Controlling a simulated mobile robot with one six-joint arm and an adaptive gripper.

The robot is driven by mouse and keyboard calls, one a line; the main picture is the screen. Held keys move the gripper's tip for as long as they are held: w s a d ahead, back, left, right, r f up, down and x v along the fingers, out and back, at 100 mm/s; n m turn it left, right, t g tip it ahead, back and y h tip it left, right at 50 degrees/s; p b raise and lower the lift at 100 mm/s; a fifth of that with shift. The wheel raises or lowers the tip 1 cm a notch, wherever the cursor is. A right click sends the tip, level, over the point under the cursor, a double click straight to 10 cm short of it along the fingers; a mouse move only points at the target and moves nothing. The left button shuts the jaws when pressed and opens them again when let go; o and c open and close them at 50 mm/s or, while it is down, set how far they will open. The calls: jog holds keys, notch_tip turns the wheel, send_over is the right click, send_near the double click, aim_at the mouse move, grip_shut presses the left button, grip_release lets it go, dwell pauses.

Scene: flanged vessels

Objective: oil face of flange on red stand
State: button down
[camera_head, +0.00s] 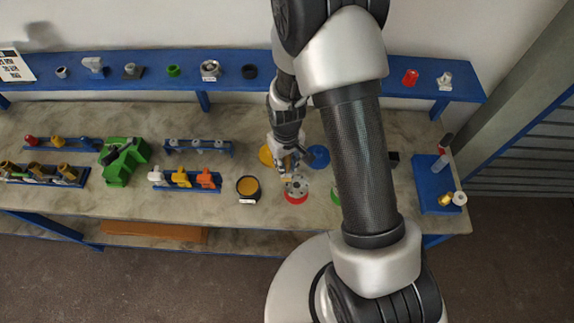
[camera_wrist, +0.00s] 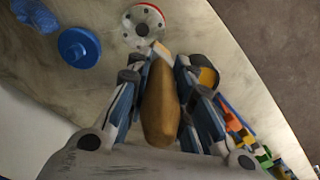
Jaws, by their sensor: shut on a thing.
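A grey flange with bolt holes (camera_head: 297,185) sits on the red stand (camera_head: 296,198) near the table's front middle. In the wrist view the flange (camera_wrist: 143,25) is at the top, with the red rim of its stand showing. My gripper (camera_head: 288,160) is just behind it in the head view. In the wrist view my gripper (camera_wrist: 158,70) is shut on a tool with a thick brown wooden handle (camera_wrist: 160,105), which looks like a brush. Its pale tip points at the flange's edge; I cannot tell whether they touch.
A dark pot of amber liquid (camera_head: 248,187) stands left of the red stand. A yellow stand (camera_head: 265,155), a blue stand (camera_head: 318,156) and a partly hidden green stand (camera_head: 335,195) are nearby. Racks and a green vise (camera_head: 122,160) fill the left. A blue shelf (camera_head: 240,87) runs behind.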

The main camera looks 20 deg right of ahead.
jog(key=shift+d+r+p, duration=0.1)
jog(key=shift+r+p, duration=0.45)
jog(key=shift+r, duration=0.6)
